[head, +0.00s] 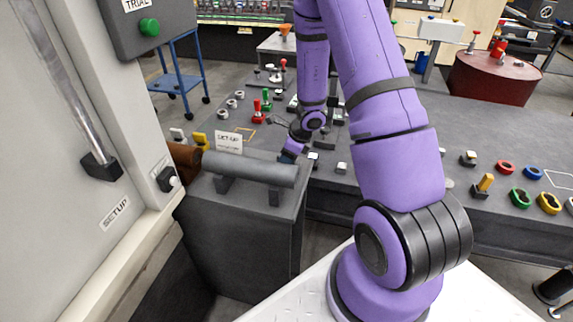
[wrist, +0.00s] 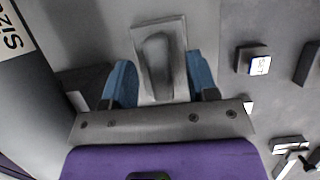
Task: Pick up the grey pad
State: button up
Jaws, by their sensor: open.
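In the wrist view, a grey pad (wrist: 158,60), a pale flat piece with a darker rounded raised part in its middle, lies between the blue fingertips of my gripper (wrist: 162,80). The fingers stand apart, one on each side of it. I cannot tell whether either finger touches it. The pad's near end is partly hidden by my gripper. In the head view, my gripper (head: 288,157) is low at the grey bench, just behind the dark grey box. The pad cannot be made out there.
The dark grey box (head: 245,225) with a thick bar handle (head: 250,168) stands close in front of my gripper. In the wrist view, a small dark block with a white label (wrist: 254,60) lies right of the pad.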

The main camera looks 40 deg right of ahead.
jog(key=shift+w+f, duration=0.15)
jog(key=shift+f, duration=0.2)
grip_shut()
jog(key=shift+r, duration=0.1)
notch_tip(320, 180, up, 10)
jog(key=shift+f, duration=0.1)
dwell(0.5)
